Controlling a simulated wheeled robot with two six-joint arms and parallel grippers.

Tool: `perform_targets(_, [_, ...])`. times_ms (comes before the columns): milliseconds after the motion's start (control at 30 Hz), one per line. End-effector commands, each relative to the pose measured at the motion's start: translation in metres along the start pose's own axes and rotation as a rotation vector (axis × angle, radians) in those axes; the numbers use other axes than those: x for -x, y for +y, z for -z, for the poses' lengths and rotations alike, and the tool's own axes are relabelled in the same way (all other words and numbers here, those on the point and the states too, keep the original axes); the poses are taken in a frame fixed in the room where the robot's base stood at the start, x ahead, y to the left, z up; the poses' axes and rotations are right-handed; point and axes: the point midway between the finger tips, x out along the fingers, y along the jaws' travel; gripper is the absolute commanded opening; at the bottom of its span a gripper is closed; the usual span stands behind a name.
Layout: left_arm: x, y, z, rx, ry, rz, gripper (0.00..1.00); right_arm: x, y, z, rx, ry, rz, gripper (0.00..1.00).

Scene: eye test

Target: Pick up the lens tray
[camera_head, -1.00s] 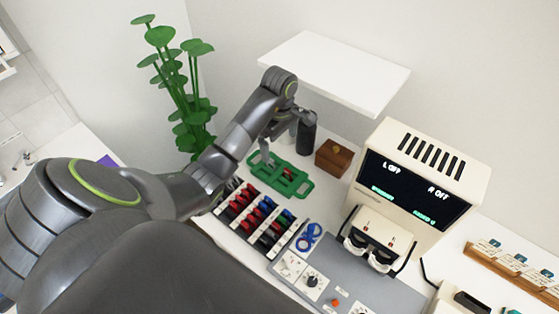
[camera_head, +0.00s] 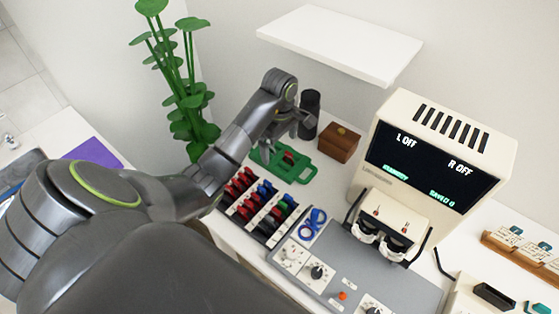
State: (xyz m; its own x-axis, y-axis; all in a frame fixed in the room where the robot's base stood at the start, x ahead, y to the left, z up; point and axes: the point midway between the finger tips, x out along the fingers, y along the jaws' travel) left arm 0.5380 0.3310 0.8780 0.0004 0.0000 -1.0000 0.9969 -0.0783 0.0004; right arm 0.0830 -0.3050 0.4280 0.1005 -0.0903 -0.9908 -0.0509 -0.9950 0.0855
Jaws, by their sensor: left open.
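A green tray (camera_head: 301,174) with a handle opening at its right end lies on the white table behind the lens rack. It holds a small red piece (camera_head: 289,157); the rest of its contents is hidden. My left gripper (camera_head: 283,143) is open, fingers pointing down, at the far left part of the green tray. It hides part of the tray, and I cannot tell whether a finger touches it. My right gripper is out of view.
A rack (camera_head: 268,231) of red, blue, green and black lenses stands in front, with blue trial frames (camera_head: 312,224) beside it. A black cylinder (camera_head: 310,104) and a wooden box (camera_head: 339,144) stand behind. A white shelf (camera_head: 340,45) hangs above. A display machine (camera_head: 482,140) stands right.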

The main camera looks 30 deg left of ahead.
Motion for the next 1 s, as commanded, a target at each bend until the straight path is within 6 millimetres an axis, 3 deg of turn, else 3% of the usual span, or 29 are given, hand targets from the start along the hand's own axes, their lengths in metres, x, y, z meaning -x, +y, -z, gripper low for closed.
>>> perform_targets(133, [-0.023,-0.002,-0.001,0.0,0.0,0.0,1.0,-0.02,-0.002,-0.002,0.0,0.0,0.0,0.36])
perform_targets(233, [-0.032,-0.003,-0.002,0.001,-0.003,0.005,1.0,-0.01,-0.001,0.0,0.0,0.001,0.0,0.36])
perform_targets(500, [-0.039,-0.002,-0.001,0.0,0.0,0.001,1.0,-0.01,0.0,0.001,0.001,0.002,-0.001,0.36])
perform_targets(800, [-0.039,-0.002,-0.001,0.0,0.0,0.0,0.63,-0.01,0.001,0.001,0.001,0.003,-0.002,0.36])
perform_targets(1000, [-0.039,-0.001,-0.001,0.0,0.0,-0.001,0.62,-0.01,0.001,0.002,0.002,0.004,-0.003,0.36])
